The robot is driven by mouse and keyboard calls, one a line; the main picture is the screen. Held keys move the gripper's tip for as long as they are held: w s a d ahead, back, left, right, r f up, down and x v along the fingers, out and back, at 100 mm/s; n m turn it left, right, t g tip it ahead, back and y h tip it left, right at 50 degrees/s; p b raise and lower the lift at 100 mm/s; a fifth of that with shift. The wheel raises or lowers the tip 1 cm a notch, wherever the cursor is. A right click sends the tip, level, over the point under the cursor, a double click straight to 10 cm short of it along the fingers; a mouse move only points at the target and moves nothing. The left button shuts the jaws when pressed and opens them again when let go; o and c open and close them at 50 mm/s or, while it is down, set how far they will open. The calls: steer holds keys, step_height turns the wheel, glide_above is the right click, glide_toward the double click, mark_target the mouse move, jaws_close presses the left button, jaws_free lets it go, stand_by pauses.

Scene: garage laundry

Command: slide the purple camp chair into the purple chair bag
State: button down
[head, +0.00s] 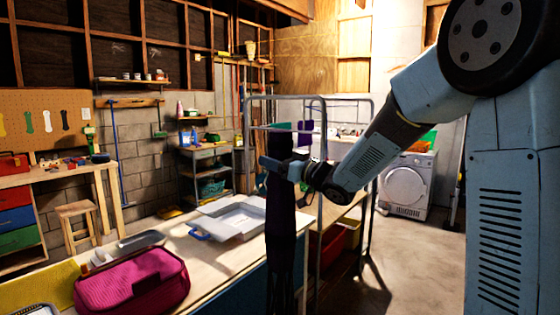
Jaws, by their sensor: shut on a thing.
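A long, narrow, dark purple bundle (283,222), which looks like the folded camp chair, stands upright in the middle of the head view. My gripper (283,165) is shut on its upper part, coming in from the right. A dark end sticks up above the jaws. The bundle's lower end runs down past the front of the table and is cut off or lost in shadow. I cannot make out the purple chair bag as a separate thing. A small purple piece (304,134) shows behind the bundle; I cannot tell what it is.
A grey metal rack (320,118) stands right behind the bundle. The wooden table (185,246) at left holds a magenta case (132,279) and a white tray (236,218). A red bin (328,246) and a washer (405,186) are further right. Floor at right is clear.

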steer(key=shift+f, duration=2.8)
stand_by(0.5)
